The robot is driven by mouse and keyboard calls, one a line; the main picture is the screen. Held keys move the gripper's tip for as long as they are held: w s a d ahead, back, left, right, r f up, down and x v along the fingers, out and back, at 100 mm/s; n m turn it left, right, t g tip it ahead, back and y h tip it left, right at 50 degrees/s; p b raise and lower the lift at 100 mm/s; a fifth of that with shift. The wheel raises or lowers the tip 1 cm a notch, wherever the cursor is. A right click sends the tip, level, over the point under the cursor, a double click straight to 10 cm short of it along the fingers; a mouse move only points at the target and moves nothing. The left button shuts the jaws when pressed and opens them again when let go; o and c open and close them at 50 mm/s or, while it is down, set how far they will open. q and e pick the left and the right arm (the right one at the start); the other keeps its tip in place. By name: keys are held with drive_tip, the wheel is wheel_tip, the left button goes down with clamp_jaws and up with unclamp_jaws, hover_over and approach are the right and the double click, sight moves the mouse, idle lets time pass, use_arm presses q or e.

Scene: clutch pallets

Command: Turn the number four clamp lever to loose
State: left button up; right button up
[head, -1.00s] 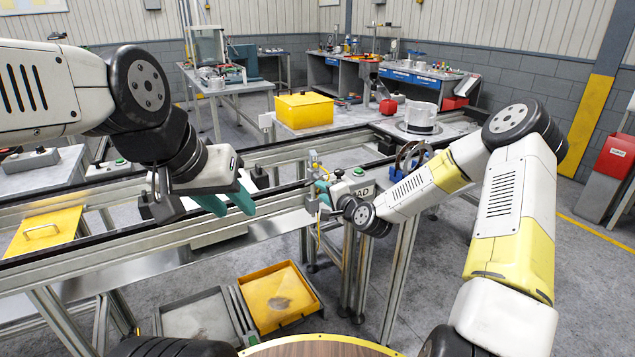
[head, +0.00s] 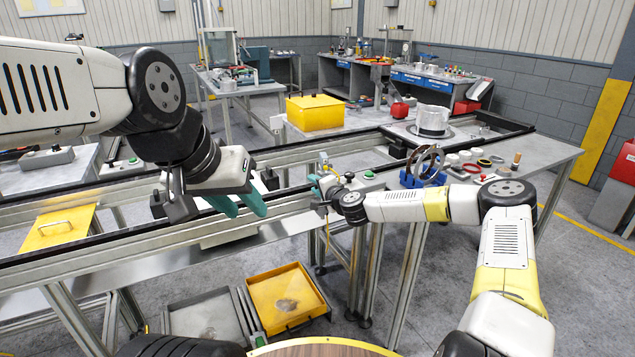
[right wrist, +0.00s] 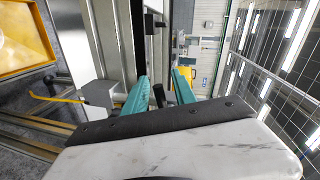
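My right gripper (head: 320,187) reaches the near rail of the conveyor frame (head: 283,203), beside a small fixture with a yellow-topped part (head: 323,160). In the right wrist view its teal fingers (right wrist: 160,92) stand apart, with a narrow dark piece between them; I cannot tell whether they touch it. A grey block with a yellow cable (right wrist: 98,93) is left of the fingers. My left gripper (head: 240,206) is open and empty above the rail. No number four or clamp lever can be clearly identified; my right wrist hides part of that spot.
A yellow panel with a handle (head: 58,228) lies at the left. A yellow tray (head: 288,300) and a grey tray (head: 203,318) are below the rail.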

drive_tip(key=shift+w+a+f, duration=0.1)
drive_tip(key=shift+w+a, duration=0.05)
drive_tip(key=shift+w, duration=0.05)
drive_tip(key=shift+c, duration=0.4)
clamp_jaws()
